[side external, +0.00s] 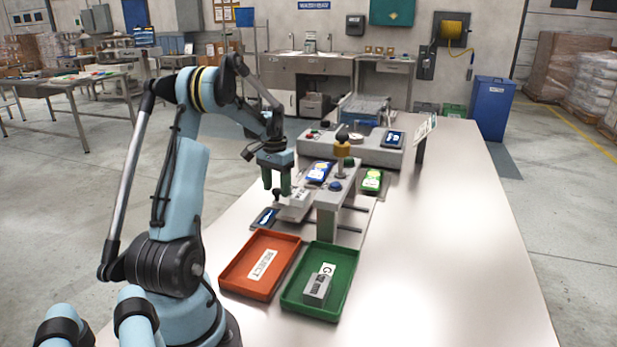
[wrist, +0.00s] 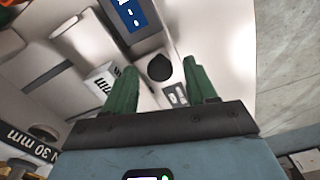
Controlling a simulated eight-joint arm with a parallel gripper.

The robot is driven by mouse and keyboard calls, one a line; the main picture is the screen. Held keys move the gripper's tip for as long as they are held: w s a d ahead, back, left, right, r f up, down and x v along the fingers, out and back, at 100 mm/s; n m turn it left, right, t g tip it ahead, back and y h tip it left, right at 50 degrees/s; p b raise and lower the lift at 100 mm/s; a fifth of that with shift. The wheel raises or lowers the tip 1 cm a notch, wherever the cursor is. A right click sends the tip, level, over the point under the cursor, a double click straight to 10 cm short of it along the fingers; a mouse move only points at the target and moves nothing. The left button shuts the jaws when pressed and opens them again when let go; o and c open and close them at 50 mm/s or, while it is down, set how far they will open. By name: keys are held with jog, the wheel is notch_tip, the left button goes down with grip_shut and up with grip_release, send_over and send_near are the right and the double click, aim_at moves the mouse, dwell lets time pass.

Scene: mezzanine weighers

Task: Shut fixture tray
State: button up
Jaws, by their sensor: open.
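The fixture tray (side external: 291,214) looks like a small grey plate on dark rails, out to the left of the grey post of the press-like fixture (side external: 327,215). A grey block marked "mm" (side external: 301,198) sits on or by it, and it also shows in the wrist view (wrist: 101,82). A round black knob (side external: 277,194) stands at the tray's left end. My gripper (side external: 277,190) is open just over the knob, fingers pointing down. In the wrist view the knob (wrist: 159,67) lies between the two green fingers of my gripper (wrist: 159,70), with gaps on both sides. I cannot tell its exact height below the fingertips.
A red REJECT tray (side external: 232,280) and a green tray (side external: 350,274) holding a grey block (side external: 317,289) stand in front. A grey control console (side external: 372,152) is behind. The table's right side is clear.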

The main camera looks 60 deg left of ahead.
aim_at(302, 194)
jog(key=shift+c, duration=0.3)
grip_shut()
jog(key=w+d, duration=0.5)
jog(key=shift+w+d, duration=0.2)
jog(key=shift+o, duration=0.3)
grip_release()
jog(key=shift+r, duration=0.1)
notch_tip(302, 194, up, 12)
